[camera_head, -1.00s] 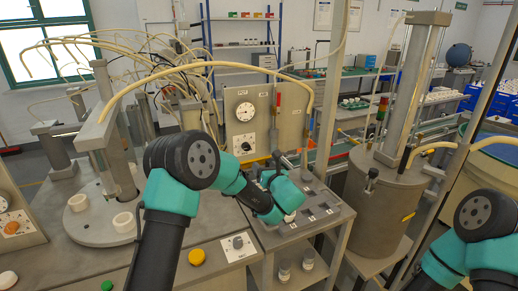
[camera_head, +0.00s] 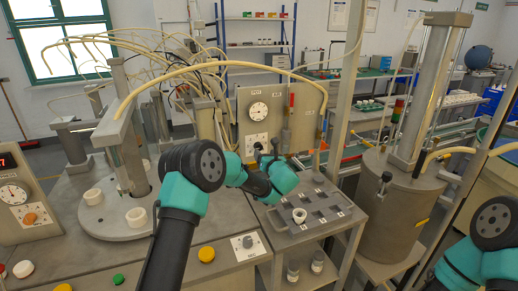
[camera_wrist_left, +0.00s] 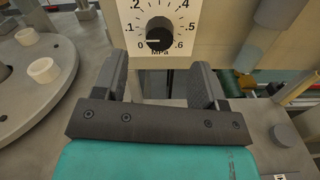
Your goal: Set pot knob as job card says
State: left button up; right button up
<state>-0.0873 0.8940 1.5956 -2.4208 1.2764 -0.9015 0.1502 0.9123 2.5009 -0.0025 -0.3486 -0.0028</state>
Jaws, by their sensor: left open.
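The pot panel (camera_head: 284,112), labelled POT, stands at the back of the bench with a round white gauge (camera_head: 258,110). Below the gauge is a white scale plate with the black pot knob (camera_head: 257,143). In the left wrist view the knob (camera_wrist_left: 159,33) sits inside a 0 to .6 MPa scale, its pale mark toward 0. My left gripper (camera_head: 267,151) faces the panel; in the wrist view its spread fingers (camera_wrist_left: 159,78) are empty, below and either side of the knob, not closed on it. My right gripper is out of view. I cannot make out a job card.
A grey tray (camera_head: 332,208) holds a white cup (camera_head: 299,215). A round plate (camera_head: 105,225) with white cups is at left. A second knob plate (camera_head: 247,243) and a yellow button (camera_head: 206,254) are at the bench front. A metal tank (camera_head: 385,215) stands right.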

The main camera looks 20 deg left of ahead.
aim_at(259, 148)
pick_arm(q)
jog(key=x, duration=0.7)
jog(key=c, duration=0.9)
jog(key=shift+m, duration=0.5)
jog(key=m, duration=0.3)
jog(key=shift+m, duration=2.5)
